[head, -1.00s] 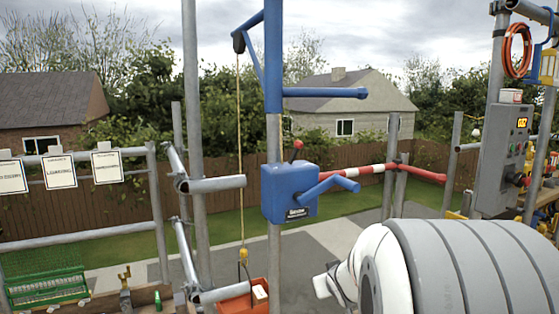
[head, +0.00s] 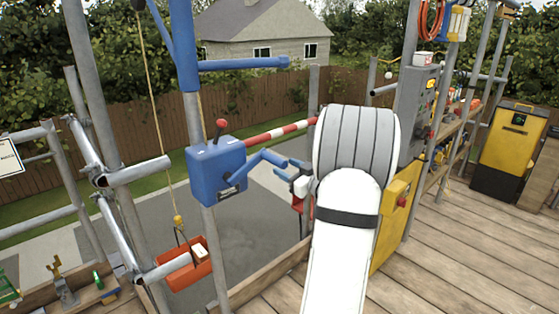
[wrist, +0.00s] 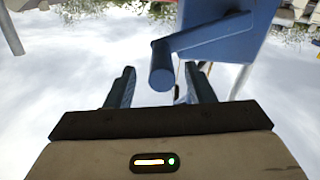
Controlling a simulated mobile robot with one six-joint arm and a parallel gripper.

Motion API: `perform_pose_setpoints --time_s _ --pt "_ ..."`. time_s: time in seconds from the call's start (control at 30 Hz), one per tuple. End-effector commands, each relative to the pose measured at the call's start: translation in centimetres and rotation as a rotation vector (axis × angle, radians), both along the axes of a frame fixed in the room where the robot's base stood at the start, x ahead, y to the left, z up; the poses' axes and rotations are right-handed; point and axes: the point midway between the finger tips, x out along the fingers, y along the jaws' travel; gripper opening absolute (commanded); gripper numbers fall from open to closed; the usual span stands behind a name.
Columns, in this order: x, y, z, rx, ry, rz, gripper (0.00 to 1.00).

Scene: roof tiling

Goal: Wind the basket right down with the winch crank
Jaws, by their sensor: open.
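The blue winch box (head: 214,178) is fixed to an upright pole, with a red-knobbed lever (head: 221,125) on top. Its blue crank (head: 246,166) reaches out to the right and ends in a round handle (wrist: 162,72). My gripper (wrist: 162,90) is open; the handle's end shows between its two blue fingers, with gaps on both sides. In the head view my gripper is small beside the crank, and contact cannot be told.
A red-and-white bar (head: 280,133) runs behind the crank. Scaffold tubes (head: 140,170) stand close to the basket. A grey control panel (head: 418,95) and a yellow machine (head: 508,150) are at the right. Wooden decking (head: 450,265) lies clear there.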

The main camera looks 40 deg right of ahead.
Motion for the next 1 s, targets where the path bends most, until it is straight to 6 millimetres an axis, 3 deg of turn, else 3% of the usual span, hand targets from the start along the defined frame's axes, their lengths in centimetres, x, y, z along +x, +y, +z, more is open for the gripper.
perform_pose_setpoints --time_s 0.1,0.3,0.63,1.0 --pt "2.0 0.3 0.0 0.001 0.001 0.002 0.49" --pt "4.0 0.3 0.0 0.000 0.001 -0.001 0.49" --pt "4.3 0.3 0.0 -0.001 0.000 -0.003 0.48" --pt "4.3 0.2 0.0 -0.001 0.000 -0.004 0.17"
